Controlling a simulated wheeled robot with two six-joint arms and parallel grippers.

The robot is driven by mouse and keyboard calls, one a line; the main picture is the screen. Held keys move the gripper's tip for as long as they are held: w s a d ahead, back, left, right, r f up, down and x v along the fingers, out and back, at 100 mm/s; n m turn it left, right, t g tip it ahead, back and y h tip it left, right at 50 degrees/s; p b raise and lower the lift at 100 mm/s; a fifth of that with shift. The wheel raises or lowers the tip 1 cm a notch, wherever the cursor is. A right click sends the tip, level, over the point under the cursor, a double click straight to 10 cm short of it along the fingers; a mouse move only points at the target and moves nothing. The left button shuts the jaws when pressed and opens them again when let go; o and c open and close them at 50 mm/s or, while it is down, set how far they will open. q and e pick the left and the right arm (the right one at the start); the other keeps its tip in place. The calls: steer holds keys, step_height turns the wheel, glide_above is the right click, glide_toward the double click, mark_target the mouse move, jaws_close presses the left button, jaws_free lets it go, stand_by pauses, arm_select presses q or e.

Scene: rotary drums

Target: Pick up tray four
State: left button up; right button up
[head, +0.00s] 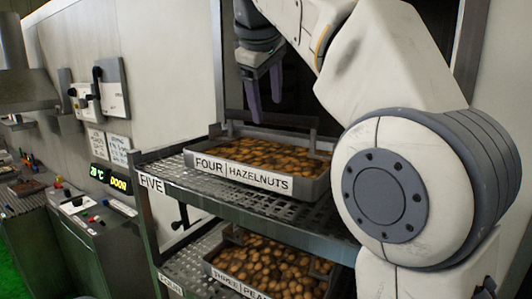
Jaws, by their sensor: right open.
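Tray four (242,176) is a grey metal tray labelled "FOUR HAZELNUTS", filled with brown nuts. It sits on the upper perforated shelf of a rack, in the middle of the head view. A raised handle bar shows along its far side. My right gripper (264,100) hangs above the tray's far side, fingers pointing down. It is open and holds nothing. My right arm covers the right part of the view and hides the rack's right side. My left gripper is not in view.
The rack's upper shelf (172,172) carries a "FIVE" label. A tray labelled "THREE" (237,284) with nuts stands on the shelf below. A control panel (90,212) with buttons and a green display is at left. A dark opening lies behind tray four.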

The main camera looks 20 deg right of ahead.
mark_target(267, 115)
steer(key=x, duration=0.3)
steer(key=shift+w+a+f, duration=0.1)
steer(key=shift+w, duration=0.1)
steer(key=shift+p+x, duration=0.6)
steer(key=shift+x, duration=2)
jaws_close()
steer(key=shift+r, duration=0.2)
